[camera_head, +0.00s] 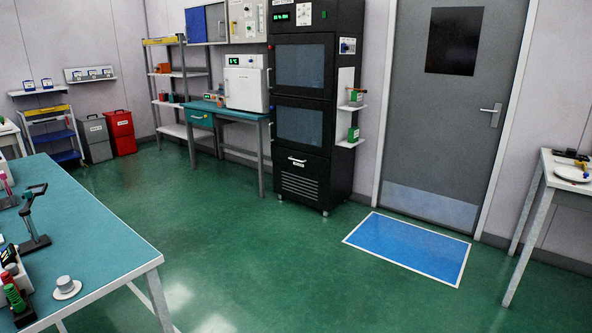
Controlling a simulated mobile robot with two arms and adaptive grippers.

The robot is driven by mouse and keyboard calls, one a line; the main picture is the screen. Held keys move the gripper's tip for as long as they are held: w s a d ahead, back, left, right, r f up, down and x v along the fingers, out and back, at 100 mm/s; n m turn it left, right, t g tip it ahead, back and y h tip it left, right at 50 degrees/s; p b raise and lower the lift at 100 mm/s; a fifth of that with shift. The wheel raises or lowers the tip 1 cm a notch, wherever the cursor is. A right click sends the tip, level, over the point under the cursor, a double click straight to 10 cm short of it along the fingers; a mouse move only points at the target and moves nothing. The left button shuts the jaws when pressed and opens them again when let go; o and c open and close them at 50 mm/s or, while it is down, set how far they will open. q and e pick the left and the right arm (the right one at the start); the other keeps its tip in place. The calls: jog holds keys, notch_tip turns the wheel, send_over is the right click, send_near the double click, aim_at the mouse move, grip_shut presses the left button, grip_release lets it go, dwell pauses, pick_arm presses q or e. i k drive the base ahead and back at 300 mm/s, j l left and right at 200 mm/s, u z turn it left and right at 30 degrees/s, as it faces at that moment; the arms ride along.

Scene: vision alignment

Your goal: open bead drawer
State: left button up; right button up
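A teal drawer front (200,119) with a light handle sits under the left end of a teal-topped bench against the back wall; it looks shut. A black cabinet (316,100) to its right has a lower drawer (297,163) with a white handle and a small label, and it also looks shut. The labels are too small to read, so I cannot tell which one is the bead drawer. Neither of my grippers shows in the head view.
A teal workbench (88,232) with tools fills the lower left. A white table (562,171) stands at the right edge. A blue floor mat (412,247) lies before the grey door (445,100). Bins (120,132) stand at the back left. The green floor between is clear.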

aim_at(317, 164)
jog(key=i, duration=2.7)
jog(key=j+u, duration=0.05)
jog(key=j, duration=0.05)
